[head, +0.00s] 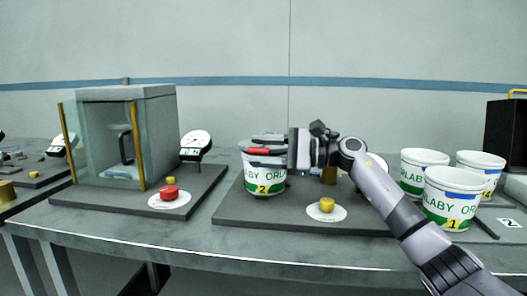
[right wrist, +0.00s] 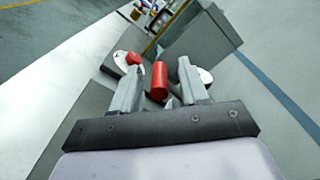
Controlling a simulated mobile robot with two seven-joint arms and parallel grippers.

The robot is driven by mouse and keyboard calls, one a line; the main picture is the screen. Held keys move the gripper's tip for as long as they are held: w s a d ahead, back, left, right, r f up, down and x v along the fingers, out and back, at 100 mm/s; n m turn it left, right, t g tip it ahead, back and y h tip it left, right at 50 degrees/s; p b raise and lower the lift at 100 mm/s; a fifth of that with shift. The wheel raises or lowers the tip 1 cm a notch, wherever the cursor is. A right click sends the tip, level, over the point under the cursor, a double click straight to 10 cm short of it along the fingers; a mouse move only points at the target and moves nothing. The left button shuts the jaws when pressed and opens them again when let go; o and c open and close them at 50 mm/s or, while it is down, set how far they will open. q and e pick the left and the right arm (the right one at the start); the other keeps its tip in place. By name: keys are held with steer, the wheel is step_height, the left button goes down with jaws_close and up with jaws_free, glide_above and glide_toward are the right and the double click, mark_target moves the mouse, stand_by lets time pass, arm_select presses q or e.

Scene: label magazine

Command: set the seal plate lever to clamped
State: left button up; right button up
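The red lever handle (head: 258,151) shows at the front of the grey seal plate (head: 268,137), above a white tub (head: 265,180) with a green label marked 2. My right gripper (head: 284,148) is just right of the handle at the same height, its arm coming in from the right. In the right wrist view the red handle (right wrist: 159,82) stands between the two fingers of my right gripper (right wrist: 158,70), with a gap visible on both sides. The gripper is open. The lever's pivot is hidden behind the gripper. My left gripper is out of view.
A yellow button (head: 327,204) sits in front on the same dark base (head: 230,215). Several white tubs (head: 450,200) stand at the right. At the left are a glass-sided cabinet (head: 120,140), a dial gauge (head: 195,141) and a red button (head: 169,192). The table's front strip is clear.

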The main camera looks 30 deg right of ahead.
steer(key=b+v, duration=0.1)
steer(key=v, duration=0.6)
stand_by(0.3)
